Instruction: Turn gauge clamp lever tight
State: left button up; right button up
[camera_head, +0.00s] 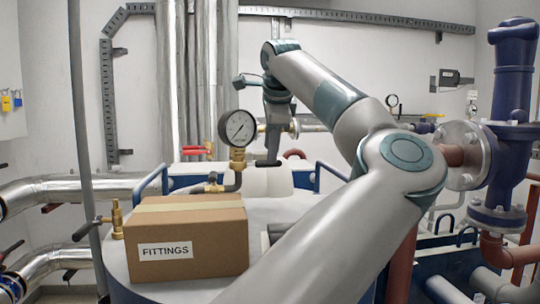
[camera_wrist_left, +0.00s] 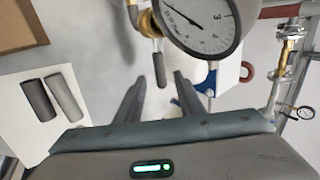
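The round pressure gauge (camera_head: 238,128) stands on a brass fitting (camera_head: 238,158) behind the cardboard box. In the left wrist view the white gauge dial (camera_wrist_left: 200,20) fills the top, with brass at its left edge. A short lever with a dark grip (camera_wrist_left: 159,72) hangs below that brass and points toward my gripper. My left gripper (camera_head: 269,150) points down just right of the gauge in the head view. In the left wrist view its two fingers (camera_wrist_left: 158,82) are apart, with the lever's end between their tips and gaps on both sides. My right gripper is out of view.
A cardboard box marked FITTINGS (camera_head: 190,240) stands on the round top in front of the gauge. A red handle (camera_head: 197,150) is left of the gauge. A blue pump column with flanges (camera_head: 512,110) is at the right. Pipes run along the left wall.

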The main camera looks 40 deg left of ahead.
aim_at(264, 164)
pick_arm(q)
jog(key=shift+x, duration=1.8)
